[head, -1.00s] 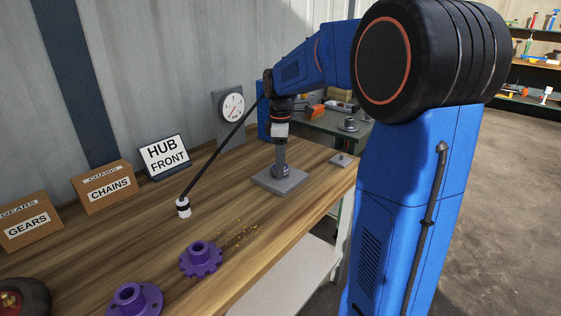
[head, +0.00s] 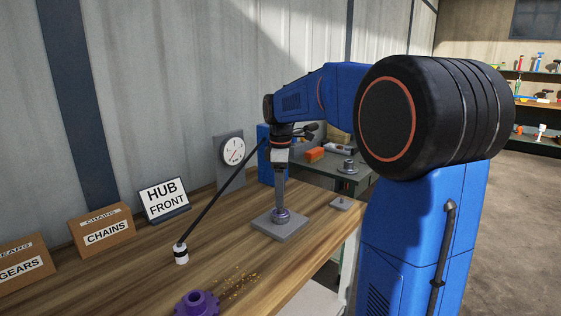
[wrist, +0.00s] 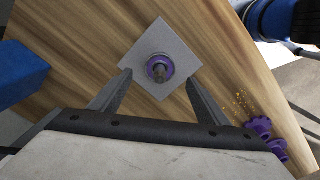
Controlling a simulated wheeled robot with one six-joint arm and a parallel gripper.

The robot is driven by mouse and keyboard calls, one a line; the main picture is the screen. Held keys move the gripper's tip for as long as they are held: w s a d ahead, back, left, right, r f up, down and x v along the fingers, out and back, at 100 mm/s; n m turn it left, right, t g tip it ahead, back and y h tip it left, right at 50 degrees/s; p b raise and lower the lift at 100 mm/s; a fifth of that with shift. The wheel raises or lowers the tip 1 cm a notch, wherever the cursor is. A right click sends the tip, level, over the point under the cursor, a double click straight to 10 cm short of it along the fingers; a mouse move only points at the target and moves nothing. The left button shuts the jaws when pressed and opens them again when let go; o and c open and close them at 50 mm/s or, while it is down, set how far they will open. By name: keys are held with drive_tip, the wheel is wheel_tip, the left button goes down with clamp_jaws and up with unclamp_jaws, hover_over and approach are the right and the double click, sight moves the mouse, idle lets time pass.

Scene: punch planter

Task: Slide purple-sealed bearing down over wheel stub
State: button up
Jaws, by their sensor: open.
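The purple-sealed bearing (head: 281,215) sits low around the upright wheel stub (head: 281,190), close to the square grey base plate (head: 279,232) on the bench. In the wrist view the bearing's purple ring (wrist: 152,70) surrounds the darker stub tip (wrist: 161,73). I cannot tell whether the bearing rests fully against its seat. My gripper (wrist: 158,77) is open and empty, above the stub, with one finger on each side of it in the wrist view. In the head view the fingers are hard to separate from the stub.
A dark rod with a white end (head: 181,254) slants over the bench to the left. A purple toothed hub (head: 198,304) lies at the front. The dial gauge (head: 233,150), HUB FRONT sign (head: 164,200) and CHAINS box (head: 103,230) stand along the wall. A small grey plate (head: 340,204) is right.

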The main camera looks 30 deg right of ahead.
wheel_tip(320, 180, up, 11)
drive_tip(key=shift+r, duration=0.15)
drive_tip(key=shift+s, duration=0.1)
idle(0.6)
drive_tip(key=s+a+f+m+t, duration=0.1)
drive_tip(key=s+a+f+m, duration=0.2)
drive_tip(key=s+f, duration=0.3)
drive_tip(key=s+a+f+m+t, duration=0.2)
drive_tip(key=s+f, duration=0.5)
drive_tip(key=s, duration=0.7)
drive_tip(key=s+a+f+m+t, duration=0.1)
drive_tip(key=s+a+f+m, duration=0.3)
drive_tip(key=s, duration=0.6)
wheel_tip(320, 180, down, 3)
drive_tip(key=m, duration=0.2)
drive_tip(key=shift+m+t, duration=0.3)
drive_tip(key=shift+t, duration=0.1)
